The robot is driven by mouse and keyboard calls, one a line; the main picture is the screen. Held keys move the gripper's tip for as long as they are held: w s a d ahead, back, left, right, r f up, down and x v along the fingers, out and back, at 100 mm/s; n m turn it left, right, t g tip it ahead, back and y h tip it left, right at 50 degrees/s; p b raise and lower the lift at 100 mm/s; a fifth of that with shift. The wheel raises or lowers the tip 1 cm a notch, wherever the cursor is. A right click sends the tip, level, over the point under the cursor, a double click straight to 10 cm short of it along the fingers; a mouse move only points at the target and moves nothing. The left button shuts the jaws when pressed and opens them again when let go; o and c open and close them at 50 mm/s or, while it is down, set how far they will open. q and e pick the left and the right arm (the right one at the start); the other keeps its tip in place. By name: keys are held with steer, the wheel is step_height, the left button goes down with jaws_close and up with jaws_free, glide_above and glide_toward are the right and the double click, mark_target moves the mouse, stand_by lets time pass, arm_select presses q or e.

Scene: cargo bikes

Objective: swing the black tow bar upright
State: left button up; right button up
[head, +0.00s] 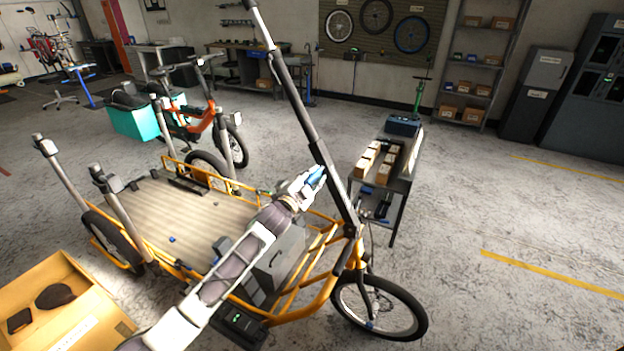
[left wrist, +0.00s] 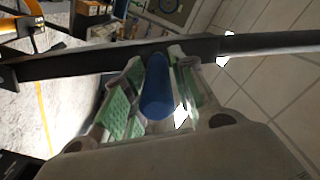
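The black tow bar (head: 304,116) rises from the front of the yellow cargo bike (head: 345,262) and leans to the upper left in the head view. My left gripper (head: 316,176) is at this handle. In the left wrist view the bar (left wrist: 85,64) crosses the picture, and the green-padded fingers of my left gripper (left wrist: 158,75) close in on both sides of the blue handle (left wrist: 157,92). My right gripper is not in view.
A dark table (head: 400,185) with boxes stands right behind the bike's front. An orange bike (head: 205,122) with a teal box is behind the cargo bed. An open cardboard box (head: 65,300) is at the lower left. The floor at right is clear.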

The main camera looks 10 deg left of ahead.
arm_select(q)
steer(key=shift+o, duration=1.3)
steer(key=shift+d, duration=0.1)
steer(key=shift+f, duration=0.1)
steer(key=shift+v, duration=0.95)
steer(key=v, duration=1)
